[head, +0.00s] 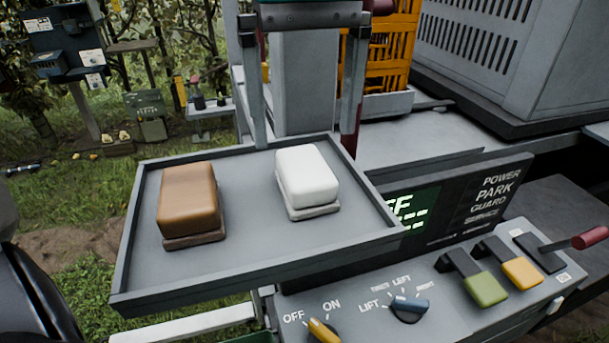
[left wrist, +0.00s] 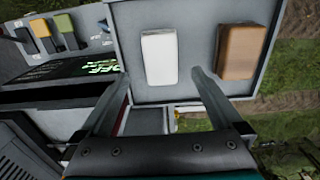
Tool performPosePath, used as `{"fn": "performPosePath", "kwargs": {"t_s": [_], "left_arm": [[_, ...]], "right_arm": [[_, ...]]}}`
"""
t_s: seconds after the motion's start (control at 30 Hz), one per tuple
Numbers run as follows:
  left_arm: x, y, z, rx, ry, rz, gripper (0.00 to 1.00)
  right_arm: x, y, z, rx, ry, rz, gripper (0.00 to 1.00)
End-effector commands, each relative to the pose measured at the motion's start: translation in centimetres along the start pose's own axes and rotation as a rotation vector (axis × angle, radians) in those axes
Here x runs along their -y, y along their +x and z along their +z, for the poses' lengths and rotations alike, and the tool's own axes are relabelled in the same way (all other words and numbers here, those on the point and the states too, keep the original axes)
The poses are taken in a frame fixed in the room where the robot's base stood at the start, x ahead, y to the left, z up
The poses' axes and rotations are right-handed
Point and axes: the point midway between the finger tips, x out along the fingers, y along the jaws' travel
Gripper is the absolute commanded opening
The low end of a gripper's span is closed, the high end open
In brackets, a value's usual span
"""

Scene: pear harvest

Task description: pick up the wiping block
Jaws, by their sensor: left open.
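Two blocks sit side by side in a grey shallow tray (head: 250,243), each on a thin base. The white block (head: 307,173) is on the right and the brown block (head: 188,198) on the left; no label shows which is the wiping block. My left gripper (head: 305,146) is open and empty at the tray's far edge, its fingers pointing toward the white block. In the left wrist view, the white block (left wrist: 159,58) shows in the gap beyond the fingertips (left wrist: 158,77), and the brown block (left wrist: 241,52) is outside the right finger. My right gripper is not in view.
A control panel (head: 440,290) with knobs, coloured switches and a red-handled lever adjoins the tray's right side. A lit display (head: 412,210) is behind it. An orange crate (head: 392,55) and a grey vented housing (head: 500,60) stand behind. The tray has a raised rim.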

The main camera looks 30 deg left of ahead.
Motion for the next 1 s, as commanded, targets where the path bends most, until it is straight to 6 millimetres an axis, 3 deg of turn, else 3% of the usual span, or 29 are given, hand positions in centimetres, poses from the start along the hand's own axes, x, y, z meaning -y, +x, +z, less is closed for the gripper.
{"fn": "performPosePath", "kwargs": {"t_s": [0.1,0.2,0.53,0.83,1.0], "left_arm": [[0.0,0.8,0.0,0.002,0.000,0.000,1.00],[0.1,1.4,0.1,0.002,-0.001,0.000,1.00],[0.4,5.5,0.4,0.002,-0.002,0.000,1.00],[0.3,6.1,0.4,0.000,-0.004,0.004,1.00],[0.3,6.0,0.4,0.000,-0.004,0.004,0.82]], "right_arm": [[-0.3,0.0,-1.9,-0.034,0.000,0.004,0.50],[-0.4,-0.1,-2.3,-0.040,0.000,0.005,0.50],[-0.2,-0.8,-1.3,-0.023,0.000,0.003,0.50],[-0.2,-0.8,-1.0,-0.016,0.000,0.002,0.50],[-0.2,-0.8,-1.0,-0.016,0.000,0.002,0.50]]}}
